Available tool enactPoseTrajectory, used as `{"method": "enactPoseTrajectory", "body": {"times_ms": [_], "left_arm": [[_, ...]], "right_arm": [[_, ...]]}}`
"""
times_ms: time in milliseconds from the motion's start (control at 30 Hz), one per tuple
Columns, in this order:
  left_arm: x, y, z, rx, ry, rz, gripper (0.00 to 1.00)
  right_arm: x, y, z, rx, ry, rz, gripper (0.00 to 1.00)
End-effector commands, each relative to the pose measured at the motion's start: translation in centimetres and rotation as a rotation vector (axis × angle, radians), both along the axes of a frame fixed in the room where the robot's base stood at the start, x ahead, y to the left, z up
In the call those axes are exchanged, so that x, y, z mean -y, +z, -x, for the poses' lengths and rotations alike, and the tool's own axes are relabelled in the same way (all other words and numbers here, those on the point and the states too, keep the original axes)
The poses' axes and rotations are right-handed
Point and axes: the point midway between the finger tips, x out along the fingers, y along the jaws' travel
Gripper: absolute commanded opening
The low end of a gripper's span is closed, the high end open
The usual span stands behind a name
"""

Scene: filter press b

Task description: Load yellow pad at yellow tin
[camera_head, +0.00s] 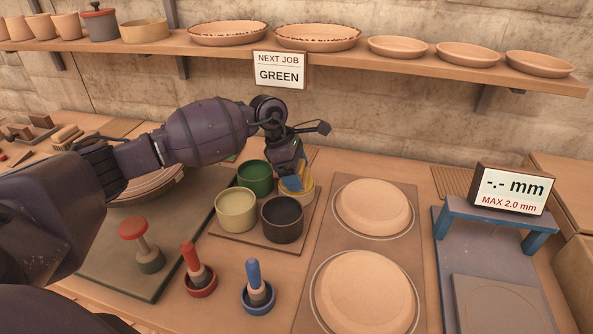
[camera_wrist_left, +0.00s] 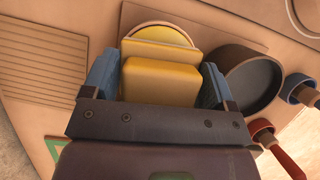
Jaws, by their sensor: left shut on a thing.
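My left gripper (camera_head: 296,184) reaches over the yellow tin (camera_head: 307,197), at the back right of a group of tins. In the left wrist view, the gripper's blue fingers (camera_wrist_left: 160,68) are shut on the yellow pad (camera_wrist_left: 160,82), a block with a wider yellow part at its far side. The round yellow tin (camera_wrist_left: 158,34) lies just beyond the pad, partly hidden by it. The fingers and tin largely hide the pad in the head view; whether it touches the tin's contents cannot be told. My right gripper is out of view.
Close by stand the green tin (camera_head: 254,175), cream tin (camera_head: 236,211) and black tin (camera_head: 282,219). Red (camera_head: 198,280) and blue (camera_head: 257,288) handled stamps stand in front. Plates (camera_head: 375,207) lie right. A sign (camera_head: 279,71) reads GREEN. A gauge (camera_head: 512,189) stands far right.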

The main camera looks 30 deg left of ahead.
Motion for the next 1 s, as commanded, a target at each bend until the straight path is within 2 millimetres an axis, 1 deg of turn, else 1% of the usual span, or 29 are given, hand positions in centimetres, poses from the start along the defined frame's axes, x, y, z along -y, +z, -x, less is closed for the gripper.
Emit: {"method": "enactPoseTrajectory", "body": {"times_ms": [433, 667, 1000], "left_arm": [[-0.01, -0.11, 0.00, -0.001, 0.000, -0.001, 0.60], [0.00, -0.20, 0.02, -0.001, 0.000, -0.001, 0.60], [0.01, -0.26, 0.05, -0.002, 0.000, 0.000, 0.60]], "right_arm": [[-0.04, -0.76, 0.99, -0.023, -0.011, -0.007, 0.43], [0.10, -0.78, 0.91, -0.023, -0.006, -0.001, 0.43], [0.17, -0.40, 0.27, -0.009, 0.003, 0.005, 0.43]]}}
